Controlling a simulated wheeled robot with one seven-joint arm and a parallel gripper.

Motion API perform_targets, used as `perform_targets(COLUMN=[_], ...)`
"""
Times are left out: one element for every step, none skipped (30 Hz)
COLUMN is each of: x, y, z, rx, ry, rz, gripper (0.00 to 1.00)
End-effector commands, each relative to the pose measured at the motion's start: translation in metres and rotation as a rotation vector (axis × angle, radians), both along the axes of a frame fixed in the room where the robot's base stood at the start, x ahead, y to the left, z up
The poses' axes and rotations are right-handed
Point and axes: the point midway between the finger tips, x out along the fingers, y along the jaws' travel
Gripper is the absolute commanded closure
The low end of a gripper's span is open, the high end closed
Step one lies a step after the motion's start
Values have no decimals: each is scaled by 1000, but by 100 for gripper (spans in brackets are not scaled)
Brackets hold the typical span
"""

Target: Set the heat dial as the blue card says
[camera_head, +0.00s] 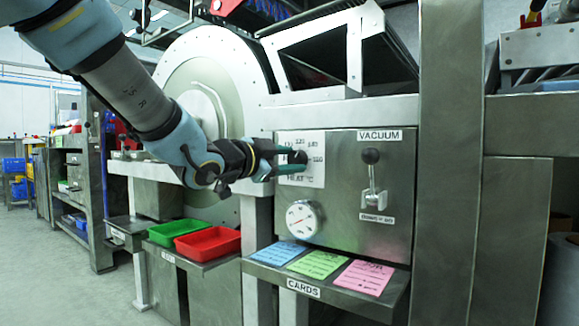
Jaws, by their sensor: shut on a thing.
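The heat dial (297,158) is a dark knob on a white scale plate (312,175) with numbers around it, on the steel panel's upper left. My gripper (284,162) reaches in from the left and is shut on the dial; its teal fingers hide part of the knob, and I cannot read where it points. The blue card (279,253) lies flat at the left of the card shelf below the panel. Its writing is too small to read.
A green card (318,264) and a pink card (364,277) lie beside the blue one. A gauge (303,219) sits below the dial. The vacuum lever (371,180) is to the right. Green (181,232) and red trays (208,244) stand at left, near a large drum (205,75).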

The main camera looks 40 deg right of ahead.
Motion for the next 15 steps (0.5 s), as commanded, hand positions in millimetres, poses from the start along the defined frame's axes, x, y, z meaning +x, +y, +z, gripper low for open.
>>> perform_targets(x=[-1,-1,-1,-1,-1,-1,-1,-1,-1,-1,-1,-1,-1,-1,-1], y=[0,0,0,0,0,0,0,0,0,0,0,0,0,0,0], z=[-2,-2,-2,-2,-2,-2,-2,-1,-1,-1,-1,-1,-1,-1,-1], rx=[7,11,17,21,24,29,32,35,39,41,43,44,45,46,47], ry=[-28,-46,-65,-80,-93,-109,-121,-131,-142,-150,-157,-164,-167,-171,-174], rz=[-1,-1,0,-2,-2,-1,-1,-1,-1,-1,-1,-1,-1,-1,-1], gripper=[100,100,100,100,100,100,100,100,100,100,100,100,100,100,100])
